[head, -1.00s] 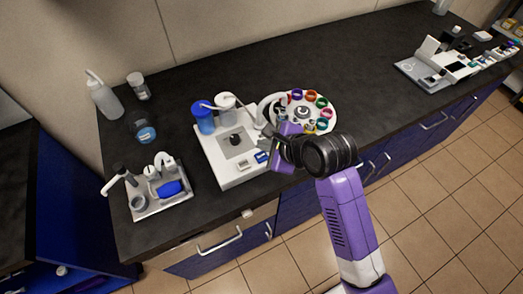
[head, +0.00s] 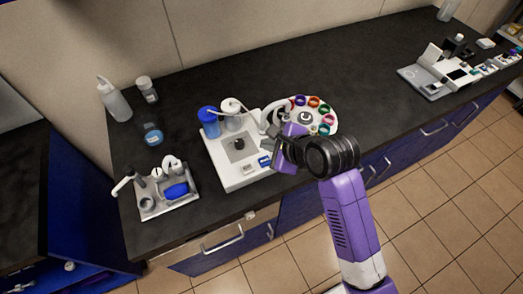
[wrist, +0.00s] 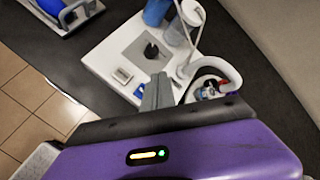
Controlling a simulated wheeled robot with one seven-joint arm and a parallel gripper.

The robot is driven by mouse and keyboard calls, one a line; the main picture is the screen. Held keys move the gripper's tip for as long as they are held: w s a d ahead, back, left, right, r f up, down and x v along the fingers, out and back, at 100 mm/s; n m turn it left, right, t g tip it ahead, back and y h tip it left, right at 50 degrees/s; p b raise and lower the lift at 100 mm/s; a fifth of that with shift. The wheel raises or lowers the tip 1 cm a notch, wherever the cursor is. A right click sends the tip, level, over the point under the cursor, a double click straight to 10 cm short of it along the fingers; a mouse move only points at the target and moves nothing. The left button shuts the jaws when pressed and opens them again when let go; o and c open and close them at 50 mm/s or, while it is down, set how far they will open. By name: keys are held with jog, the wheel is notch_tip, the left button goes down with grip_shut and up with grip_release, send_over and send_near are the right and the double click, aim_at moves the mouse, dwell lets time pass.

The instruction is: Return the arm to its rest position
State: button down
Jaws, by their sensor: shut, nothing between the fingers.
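My arm reaches up from the lower right of the head view, with its purple and black links bent over the bench's front edge. My gripper (head: 266,145) is shut and empty, in front of the right side of the white bioreactor base (head: 235,185). In the wrist view the shut fingers (wrist: 157,92) point at the white base, just below its dark round knob (wrist: 151,51). I cannot tell the exact gap between the fingertips and the base. A blue-capped vessel (head: 209,123) and a white-capped clear vessel (head: 233,118) stand at the back of the base.
A round carousel of coloured rings (head: 318,103) stands close behind my gripper. A tray with a blue item (head: 150,208), a squeeze bottle (head: 113,100) and jars are at left. White instruments (head: 430,84) stand far right. The tiled floor (head: 440,200) in front is clear.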

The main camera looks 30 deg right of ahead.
jog(key=w+d+r+n+t+h, duration=0.1)
jog(key=w+d+r+n+t, duration=0.15)
jog(key=r+n, duration=0.3)
jog(key=s+r+n+t+h+b, duration=0.1)
jog(key=s+n+t, duration=0.3)
jog(key=n, duration=0.2)
jog(key=s+a+f+n+b, duration=0.1)
jog(key=s+n, duration=0.5)
jog(key=s, duration=1)
jog(key=s+a+f+n+b, duration=0.1)
jog(key=s+f+n+b, duration=0.2)
jog(key=s+n, duration=0.4)
jog(key=s, duration=0.9)
jog(key=shift+a+f+g+b, duration=0.35)
jog(key=shift+a, duration=0.05)
